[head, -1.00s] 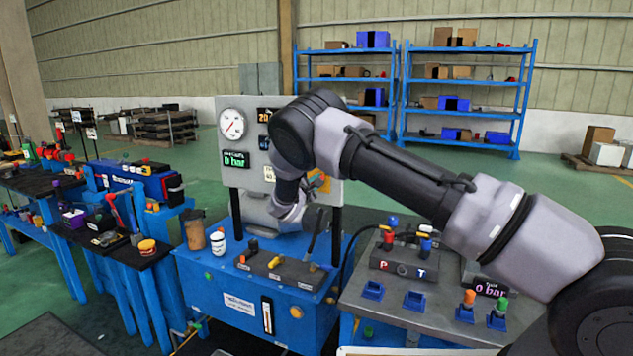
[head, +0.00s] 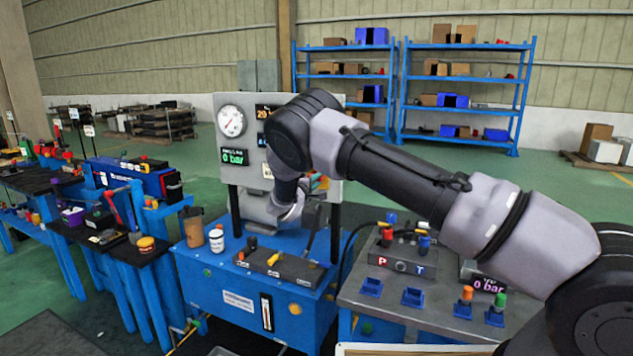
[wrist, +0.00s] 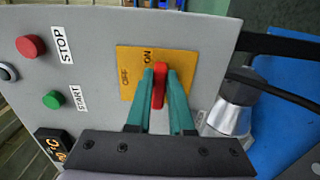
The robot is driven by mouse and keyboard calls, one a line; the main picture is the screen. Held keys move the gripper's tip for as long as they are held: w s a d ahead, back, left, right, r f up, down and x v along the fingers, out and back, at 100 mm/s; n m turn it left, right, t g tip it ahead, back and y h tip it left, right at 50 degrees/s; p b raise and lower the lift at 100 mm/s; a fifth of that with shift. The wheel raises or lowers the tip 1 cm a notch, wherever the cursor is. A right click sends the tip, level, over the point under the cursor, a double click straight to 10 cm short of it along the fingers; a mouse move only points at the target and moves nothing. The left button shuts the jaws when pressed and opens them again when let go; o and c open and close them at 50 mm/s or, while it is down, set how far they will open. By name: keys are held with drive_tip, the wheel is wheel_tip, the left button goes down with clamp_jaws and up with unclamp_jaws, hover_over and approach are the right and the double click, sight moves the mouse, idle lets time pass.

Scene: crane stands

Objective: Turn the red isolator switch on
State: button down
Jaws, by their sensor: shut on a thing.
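The red isolator switch (wrist: 158,88) sits on a square yellow plate (wrist: 128,91) marked OFF and ON. Its red handle stands lengthwise up the wrist picture, with its top end close to the ON label; OFF is off to the left. My gripper (wrist: 160,75) is shut on the handle, one green finger on each side. In the head view, my arm covers most of the switch area, and only a bit of the yellow plate (head: 320,184) shows on the upright grey panel (head: 231,169). The fingertips are hidden there.
On the panel, a red STOP button (wrist: 31,46) and a green START button (wrist: 52,100) sit left of the plate. A silver and black cylindrical part (wrist: 232,103) with a cable is close to the right finger. The pressure display (head: 234,156) reads 0 bar.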

idle(0.3)
drive_tip(key=c, duration=0.8)
unclamp_jaws()
drive_tip(key=v, duration=1)
drive_tip(key=shift+s, duration=0.4)
drive_tip(key=shift+a, duration=0.1)
